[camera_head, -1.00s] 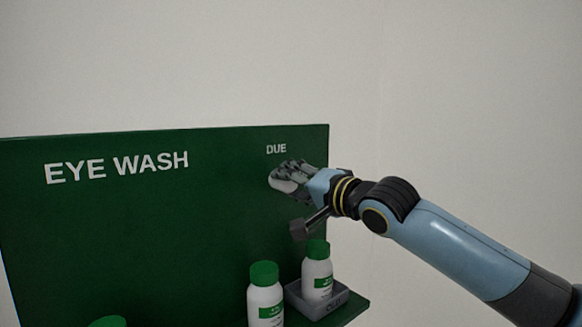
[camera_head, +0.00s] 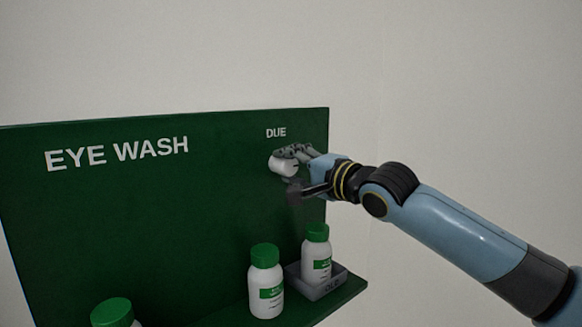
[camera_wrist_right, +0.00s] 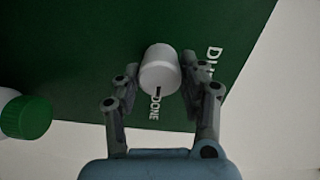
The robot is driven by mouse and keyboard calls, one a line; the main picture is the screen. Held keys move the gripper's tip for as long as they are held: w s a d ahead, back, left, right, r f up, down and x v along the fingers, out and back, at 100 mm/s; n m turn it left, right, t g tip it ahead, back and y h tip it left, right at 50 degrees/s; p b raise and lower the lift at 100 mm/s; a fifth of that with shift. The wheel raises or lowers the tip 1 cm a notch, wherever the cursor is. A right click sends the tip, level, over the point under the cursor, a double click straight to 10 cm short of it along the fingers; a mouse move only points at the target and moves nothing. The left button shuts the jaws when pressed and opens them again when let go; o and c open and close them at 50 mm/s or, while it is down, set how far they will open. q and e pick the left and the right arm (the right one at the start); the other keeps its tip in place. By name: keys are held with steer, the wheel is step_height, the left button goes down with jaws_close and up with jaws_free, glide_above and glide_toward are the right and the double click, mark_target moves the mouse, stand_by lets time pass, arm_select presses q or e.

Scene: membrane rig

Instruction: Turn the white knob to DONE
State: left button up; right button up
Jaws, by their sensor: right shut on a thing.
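The white knob (camera_head: 283,166) sits on the green board below the word DUE (camera_head: 276,132). My right gripper (camera_head: 292,160) is at the knob, and its fingers partly cover it. In the right wrist view the knob (camera_wrist_right: 159,70) lies between the two fingers of my right gripper (camera_wrist_right: 157,82), which is shut on it. A dark mark on the knob's rim is beside the word DONE (camera_wrist_right: 155,107); the word DUE (camera_wrist_right: 213,62) is to the right, partly covered by a finger. My left gripper is not in view.
The green board (camera_head: 130,220) reads EYE WASH. On its shelf stand a white bottle with a green cap (camera_head: 266,282), another bottle (camera_head: 316,255) in a grey tray (camera_head: 327,289), and a third (camera_head: 112,313) at the lower left.

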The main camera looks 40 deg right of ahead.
steer(key=o, duration=1.2)
steer(key=shift+s, duration=0.15)
steer(key=shift+s+d, duration=0.2)
steer(key=shift+s, duration=1.65)
steer(key=shift+s+d, duration=0.15)
steer(key=shift+s, duration=1.65)
